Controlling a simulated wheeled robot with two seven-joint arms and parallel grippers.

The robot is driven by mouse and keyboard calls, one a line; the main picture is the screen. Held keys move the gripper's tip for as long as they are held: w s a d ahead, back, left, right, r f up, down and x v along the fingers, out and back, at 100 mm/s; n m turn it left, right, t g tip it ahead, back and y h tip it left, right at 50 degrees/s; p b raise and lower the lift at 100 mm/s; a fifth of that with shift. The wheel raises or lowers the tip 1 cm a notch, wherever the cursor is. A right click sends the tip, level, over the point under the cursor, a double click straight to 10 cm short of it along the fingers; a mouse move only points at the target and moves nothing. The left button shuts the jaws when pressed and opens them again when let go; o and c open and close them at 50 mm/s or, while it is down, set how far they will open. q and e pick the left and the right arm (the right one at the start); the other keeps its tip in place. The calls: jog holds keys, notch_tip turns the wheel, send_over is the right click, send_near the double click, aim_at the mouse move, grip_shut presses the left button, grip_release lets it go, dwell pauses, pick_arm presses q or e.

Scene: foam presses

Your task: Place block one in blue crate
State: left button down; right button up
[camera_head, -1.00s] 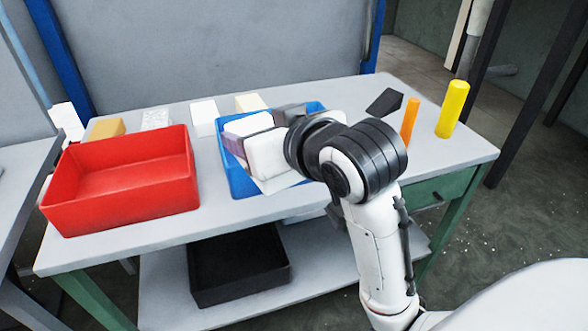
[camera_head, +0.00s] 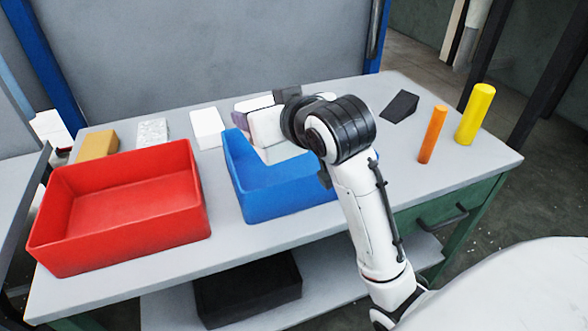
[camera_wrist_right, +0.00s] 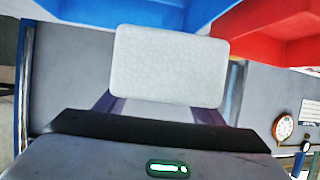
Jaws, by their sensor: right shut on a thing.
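My right gripper (camera_head: 262,124) is at the back of the blue crate (camera_head: 290,200) in the head view, over its rear part. It is shut on a pale block (camera_wrist_right: 170,66), which fills the middle of the right wrist view between the two fingers. The block is whitish, with a finely speckled face and rounded corners. In the head view the gripper and block overlap in pale shapes, and I cannot tell clearly where the block ends. The arm hides part of the crate's back and right side. The blue crate also shows in the wrist view (camera_wrist_right: 140,10). My left gripper is not in view.
A red crate (camera_head: 120,240) stands empty left of the blue one. Behind lie a tan block (camera_head: 97,145), a speckled grey block (camera_head: 152,131) and a white block (camera_head: 207,127). A dark wedge (camera_head: 400,106), orange cylinder (camera_head: 432,134) and yellow cylinder (camera_head: 474,114) stand right.

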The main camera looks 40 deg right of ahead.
jog(key=w+d+f+m+h, duration=0.2)
jog(key=w+d+f, duration=0.15)
jog(key=d, duration=0.45)
send_over(292, 166)
jog(key=shift+f, duration=4.7)
jog(key=shift+f, duration=0.1)
jog(key=shift+f, duration=0.5)
jog(key=o, duration=1.1)
jog(key=shift+c, duration=0.2)
